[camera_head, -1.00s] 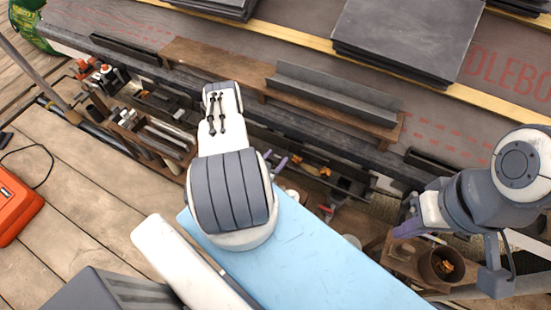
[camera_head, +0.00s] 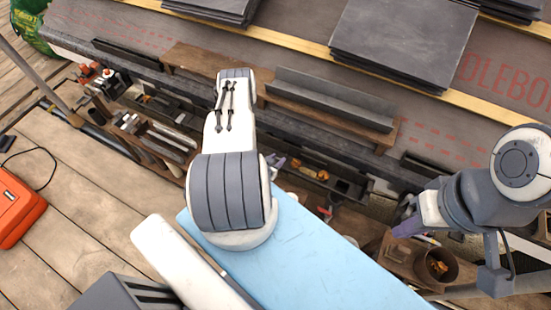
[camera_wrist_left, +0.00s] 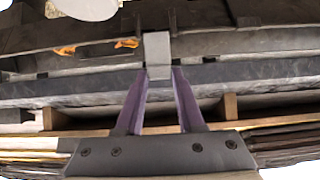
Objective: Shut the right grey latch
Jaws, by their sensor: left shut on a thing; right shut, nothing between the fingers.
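In the left wrist view, a small grey block (camera_wrist_left: 157,48), which looks like the grey latch, sits between the purple fingertips of my left gripper (camera_wrist_left: 160,76). The gripper is shut on it, at the edge of a long dark tray (camera_wrist_left: 82,38). In the head view, my left arm hides most of this gripper; a bit of purple finger (camera_head: 277,162) shows beside the dark tray (camera_head: 345,188) with orange pieces inside. The latch cannot be made out there. My right gripper (camera_head: 408,227) is shut and empty at the right, apart from the tray.
A light blue board (camera_head: 305,265) lies in front of the tray. A round brown pot (camera_head: 437,268) stands below my right gripper. Dark slates (camera_head: 400,38) and a wooden batten with a grey strip (camera_head: 330,98) lie behind. Hand tools (camera_head: 165,140) fill a rack at left.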

